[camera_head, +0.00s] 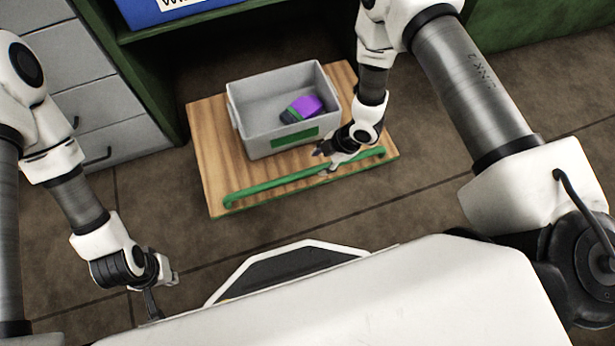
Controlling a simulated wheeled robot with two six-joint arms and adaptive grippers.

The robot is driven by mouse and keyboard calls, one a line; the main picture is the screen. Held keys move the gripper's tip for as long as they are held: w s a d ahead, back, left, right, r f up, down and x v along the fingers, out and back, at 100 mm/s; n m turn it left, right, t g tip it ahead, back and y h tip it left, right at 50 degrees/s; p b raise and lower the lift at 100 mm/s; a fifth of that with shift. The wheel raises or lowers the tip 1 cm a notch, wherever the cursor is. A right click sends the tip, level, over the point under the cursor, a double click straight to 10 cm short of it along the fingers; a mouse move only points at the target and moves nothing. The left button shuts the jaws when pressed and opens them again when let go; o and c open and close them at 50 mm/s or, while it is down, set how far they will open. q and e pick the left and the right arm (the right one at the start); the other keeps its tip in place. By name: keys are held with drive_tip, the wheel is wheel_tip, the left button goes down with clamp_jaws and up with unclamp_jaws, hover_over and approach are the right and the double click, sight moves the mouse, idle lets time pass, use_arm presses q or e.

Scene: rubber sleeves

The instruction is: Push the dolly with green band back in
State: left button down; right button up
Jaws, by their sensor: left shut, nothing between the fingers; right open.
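The dolly (212,172) is a wooden board on the floor with a green bar (262,191) along its near edge. It sticks out in front of the green shelf opening. A grey bin (253,133) with a green label stands on it, holding a purple and green item (305,107). My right gripper (326,164) is open at the right part of the green bar, between bin and bar; I cannot tell if it touches the bar. My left gripper (160,300) is shut and empty, low at the left, apart from the dolly.
A grey drawer cabinet (85,105) stands left of the dolly. The green shelf (190,28) holds a blue box (172,8) above the opening. Tiled floor (150,210) is clear left of the dolly and in front of it. My white base is at the bottom.

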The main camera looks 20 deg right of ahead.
sight(309, 171)
drive_tip(key=b+x, duration=0.3)
drive_tip(key=x, duration=0.4)
drive_tip(key=shift+a+f, duration=0.1)
drive_tip(key=shift+f, duration=0.05)
clamp_jaws()
